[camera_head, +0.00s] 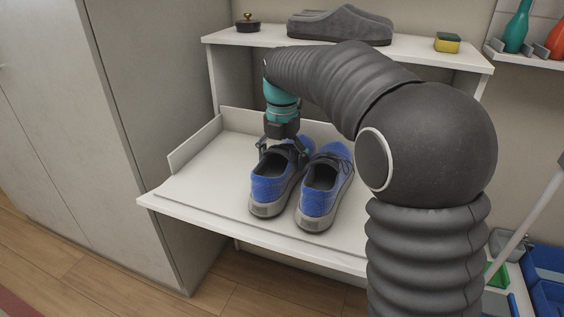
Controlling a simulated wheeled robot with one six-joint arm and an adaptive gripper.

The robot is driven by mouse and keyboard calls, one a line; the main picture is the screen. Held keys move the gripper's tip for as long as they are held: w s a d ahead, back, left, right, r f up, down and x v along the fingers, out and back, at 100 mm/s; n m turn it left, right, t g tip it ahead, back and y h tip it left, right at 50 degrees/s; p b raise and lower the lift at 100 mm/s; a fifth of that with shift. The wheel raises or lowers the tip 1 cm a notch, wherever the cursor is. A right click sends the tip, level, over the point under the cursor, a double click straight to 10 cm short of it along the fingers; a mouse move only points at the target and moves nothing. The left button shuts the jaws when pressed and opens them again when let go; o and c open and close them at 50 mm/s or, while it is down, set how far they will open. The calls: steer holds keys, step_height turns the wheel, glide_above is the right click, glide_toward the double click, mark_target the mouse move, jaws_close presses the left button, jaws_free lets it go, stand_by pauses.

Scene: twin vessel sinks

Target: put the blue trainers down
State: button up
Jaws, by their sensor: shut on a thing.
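The blue trainers (319,195) are a pair with grey soles and dark laces, side by side on the white shelf board (190,190), heels toward me. My gripper (278,148) points down at the left trainer (268,190) and is shut on it near its laces and tongue. The soles look level and seem to rest on the board, though I cannot tell whether they bear fully on it. My own arm hides part of the board to the right.
The board has a raised lip (195,145) at its left and back. Above it, an upper shelf (415,50) holds grey slippers (340,27), a small dark pot (247,23) and a sponge (447,42). A tall cabinet (140,120) stands left. Bare board lies left of the trainers.

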steer(key=shift+f, duration=0.25)
steer(key=o, duration=1.5)
steer(key=shift+f, duration=0.1)
steer(key=shift+c, duration=0.2)
